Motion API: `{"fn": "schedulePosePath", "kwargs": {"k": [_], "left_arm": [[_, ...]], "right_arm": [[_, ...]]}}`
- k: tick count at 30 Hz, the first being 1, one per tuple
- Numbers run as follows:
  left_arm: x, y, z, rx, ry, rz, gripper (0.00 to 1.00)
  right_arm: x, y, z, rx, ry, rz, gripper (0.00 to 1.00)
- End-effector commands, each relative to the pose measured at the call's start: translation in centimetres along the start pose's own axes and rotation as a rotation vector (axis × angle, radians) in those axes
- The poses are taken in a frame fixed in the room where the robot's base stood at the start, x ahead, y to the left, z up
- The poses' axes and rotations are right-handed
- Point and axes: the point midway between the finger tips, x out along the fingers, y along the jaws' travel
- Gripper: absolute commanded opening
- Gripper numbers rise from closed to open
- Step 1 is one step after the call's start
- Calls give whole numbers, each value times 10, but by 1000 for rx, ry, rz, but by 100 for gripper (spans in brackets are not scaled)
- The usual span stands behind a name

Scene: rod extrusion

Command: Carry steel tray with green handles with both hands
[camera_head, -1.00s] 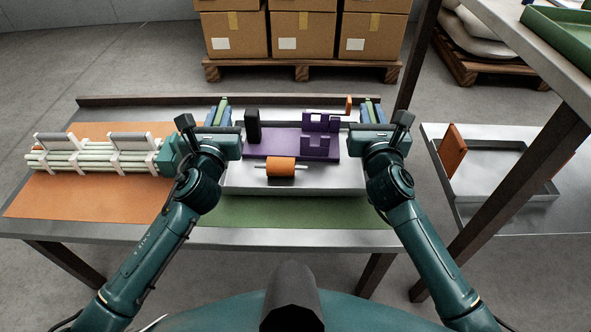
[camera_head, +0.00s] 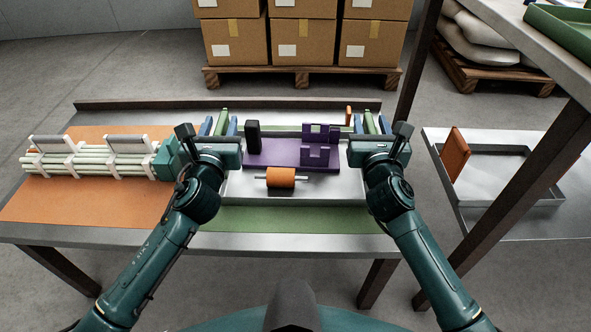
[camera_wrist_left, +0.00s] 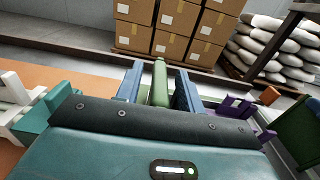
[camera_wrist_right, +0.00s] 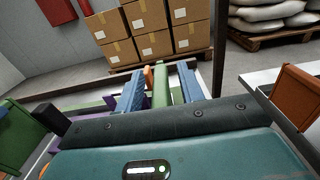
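The steel tray (camera_head: 300,198) with green handles lies level, apparently resting on the table over a green mat. Its left handle (camera_head: 220,122) and right handle (camera_head: 369,122) stick up at its sides. My left gripper (camera_head: 220,125) is open, with blue fingers on either side of the left handle. The left wrist view shows gaps between this handle (camera_wrist_left: 160,82) and both fingers. My right gripper (camera_head: 371,124) is open around the right handle, which also shows between its fingers in the right wrist view (camera_wrist_right: 161,85). The tray carries a purple fixture (camera_head: 290,155), an orange roller (camera_head: 281,177) and a black block (camera_head: 253,136).
A rack of pale green rods (camera_head: 90,160) stands on an orange mat (camera_head: 80,205) at left. A dark shelf post (camera_head: 500,210) rises at right, near a second metal tray (camera_head: 500,200). Boxes (camera_head: 290,40) on a pallet stand behind the table.

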Motion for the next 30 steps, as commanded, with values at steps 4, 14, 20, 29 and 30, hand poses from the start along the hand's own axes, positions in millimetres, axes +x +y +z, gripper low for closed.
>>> {"fn": "schedulePosePath", "kwargs": {"k": [4, 14, 20, 29, 30], "left_arm": [[0, 0, 23, 2, -8, -1, 38], [0, 0, 83, 2, -5, -1, 38], [0, 0, 97, 2, -1, -1, 38], [0, 0, 97, 1, 0, 0, 38], [0, 0, 97, 1, 0, 0, 38]], "right_arm": [[0, 0, 0, 0, 0, 0, 38], [0, 0, 0, 0, 0, 0, 38], [0, 0, 4, 0, -2, 0, 38], [0, 0, 55, 1, -7, 2, 38], [0, 0, 62, 1, -7, 1, 38]]}}
